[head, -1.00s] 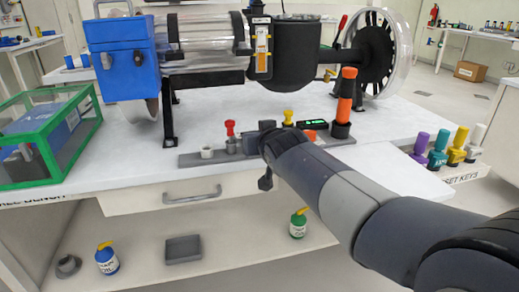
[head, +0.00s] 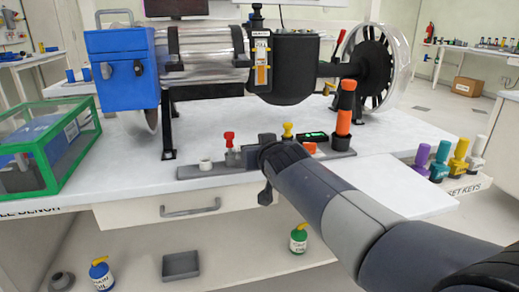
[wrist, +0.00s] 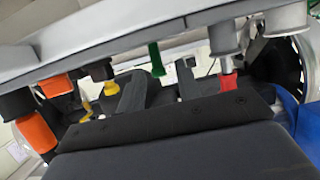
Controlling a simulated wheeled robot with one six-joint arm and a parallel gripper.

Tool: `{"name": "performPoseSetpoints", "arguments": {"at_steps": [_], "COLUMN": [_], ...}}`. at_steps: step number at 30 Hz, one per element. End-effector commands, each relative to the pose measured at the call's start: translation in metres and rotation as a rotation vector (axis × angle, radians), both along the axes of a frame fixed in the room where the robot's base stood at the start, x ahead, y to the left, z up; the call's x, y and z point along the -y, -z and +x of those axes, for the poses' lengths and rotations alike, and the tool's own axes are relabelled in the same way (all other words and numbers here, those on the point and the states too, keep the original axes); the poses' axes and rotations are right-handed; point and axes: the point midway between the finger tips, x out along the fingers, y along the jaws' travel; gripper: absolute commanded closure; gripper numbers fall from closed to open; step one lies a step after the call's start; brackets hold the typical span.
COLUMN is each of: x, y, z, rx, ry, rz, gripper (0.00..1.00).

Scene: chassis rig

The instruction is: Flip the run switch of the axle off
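The axle rig stands on the bench, with a spoked wheel (head: 374,70) at its right and a clear-covered drum (head: 203,57) at its left. In front is a grey control strip (head: 205,171) with a red-topped control (head: 229,139), a yellow one (head: 287,130) and an orange-and-black handle (head: 345,108). My gripper (head: 267,142) is at the strip between the red and yellow controls. The wrist view is upside down. There my gripper (wrist: 158,85) has two spread grey fingers. A green lever (wrist: 157,58) shows between them, apart from both. I cannot read a run-switch label.
A blue box (head: 122,68) and a green-framed case (head: 50,150) are at the left. Several colored keys (head: 440,160) stand at the right. Bottles (head: 299,240) and a tray (head: 181,265) are on the lower shelf. The white bench front is partly clear.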

Motion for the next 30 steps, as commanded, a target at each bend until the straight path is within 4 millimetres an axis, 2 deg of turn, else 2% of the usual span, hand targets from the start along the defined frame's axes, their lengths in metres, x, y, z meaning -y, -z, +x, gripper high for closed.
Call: {"name": "performPoseSetpoints", "arguments": {"at_steps": [11,14,24,30], "x": [0.001,0.004,0.020,0.026], "y": [-0.003,-0.007,-0.025,-0.031], "z": [-0.005,-0.014,-0.069,-0.091], "rx": [0.002,0.003,0.003,0.003], "ry": [0.000,0.000,0.000,0.000], "rz": [0.001,0.001,0.002,0.001], "gripper": [0.64,0.64,0.64,0.64]}}
